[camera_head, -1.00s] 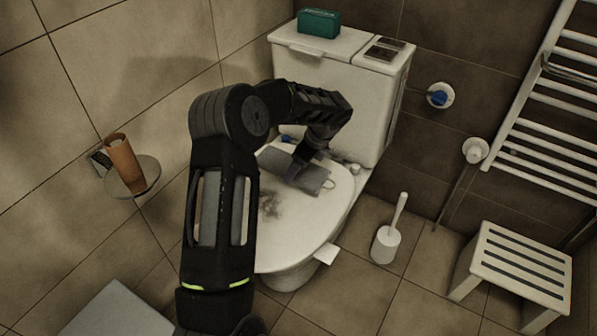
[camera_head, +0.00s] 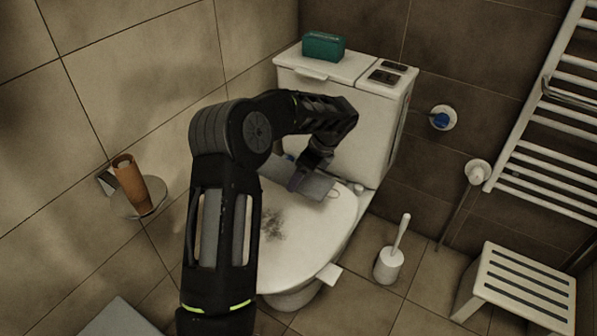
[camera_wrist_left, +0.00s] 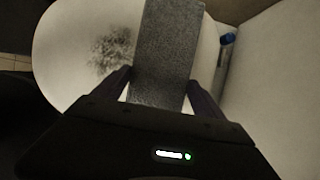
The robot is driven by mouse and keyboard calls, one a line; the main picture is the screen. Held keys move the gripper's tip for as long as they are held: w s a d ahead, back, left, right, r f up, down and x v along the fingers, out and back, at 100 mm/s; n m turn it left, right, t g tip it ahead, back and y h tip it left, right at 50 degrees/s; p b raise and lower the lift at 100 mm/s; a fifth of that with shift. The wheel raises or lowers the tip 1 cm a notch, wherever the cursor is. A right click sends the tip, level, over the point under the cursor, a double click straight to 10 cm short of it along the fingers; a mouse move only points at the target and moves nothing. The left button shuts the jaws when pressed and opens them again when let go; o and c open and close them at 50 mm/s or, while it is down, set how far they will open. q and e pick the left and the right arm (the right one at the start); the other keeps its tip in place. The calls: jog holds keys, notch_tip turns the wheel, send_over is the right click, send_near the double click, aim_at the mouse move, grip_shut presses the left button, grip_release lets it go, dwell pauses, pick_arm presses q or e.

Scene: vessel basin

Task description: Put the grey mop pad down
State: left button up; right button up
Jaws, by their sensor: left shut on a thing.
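The grey mop pad (camera_head: 318,186) is a flat grey rectangle with a small loop at its right end, over the back part of the closed toilet lid (camera_head: 330,222). My left gripper (camera_head: 298,182) is shut on it. In the left wrist view the pad (camera_wrist_left: 166,50) runs between the two fingers of my left gripper (camera_wrist_left: 160,92), with the lid (camera_wrist_left: 60,50) behind it. I cannot tell whether the pad touches the lid. A dark smudge (camera_head: 272,224) marks the lid and also shows in the left wrist view (camera_wrist_left: 112,48). My right gripper is not in view.
The white cistern (camera_head: 340,110) stands behind the lid, with a green box (camera_head: 323,46) on top. A toilet brush (camera_head: 390,262) and a slatted stool (camera_head: 520,285) stand on the floor to the right. A wall shelf with a brown cup (camera_head: 130,185) is at left.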

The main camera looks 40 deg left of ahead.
pick_arm(q)
jog(key=s+d+r+n+g+h+p, duration=0.1)
jog(key=s+d+r+n+p, duration=0.1)
jog(key=d+r+n+p, duration=0.2)
jog(key=s+d+r+n+g+h+p, duration=0.1)
jog(key=s+d+r+n+h+p, duration=0.1)
jog(key=d+r+n+p, duration=0.2)
jog(key=s+d+r+n+g+h+p, duration=0.1)
jog(key=d+r+n+p, duration=0.3)
jog(key=d+n+p, duration=0.4)
jog(key=s+d+g+p, duration=0.1)
jog(key=d+p, duration=0.5)
jog(key=d, duration=0.3)
jog(key=shift+r+n+h, duration=0.25)
jog(key=shift+n+h, duration=0.05)
jog(key=shift+n, duration=0.1)
jog(key=shift+s, duration=0.15)
